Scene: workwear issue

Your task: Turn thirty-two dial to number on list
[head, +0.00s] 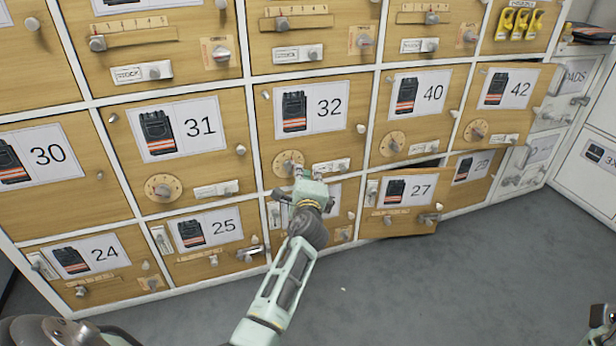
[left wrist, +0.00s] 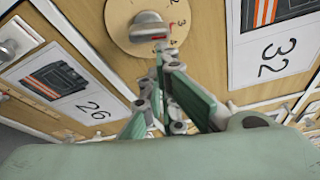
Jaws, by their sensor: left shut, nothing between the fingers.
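The thirty-two door (head: 320,125) has a picture of dark trousers or similar workwear with orange bands and a label reading 32. Its round wooden dial (head: 288,158) is at the door's lower left. In the left wrist view the dial (left wrist: 122,24) shows a grey knob (left wrist: 149,27) with a red mark and small numbers along its right side. I cannot tell which number the mark meets. My left gripper (head: 303,178) is shut and empty, its fingertips (left wrist: 161,55) just below the knob. I cannot tell whether they touch it. No list is recognisable.
The 27 door (head: 398,216) stands ajar below right, and the 42 door (head: 500,105) also juts out. Similar dials sit on the 31 door (head: 163,187) and 40 door (head: 392,143). The 26 label (left wrist: 70,85) is below. The grey floor (head: 480,280) in front is clear.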

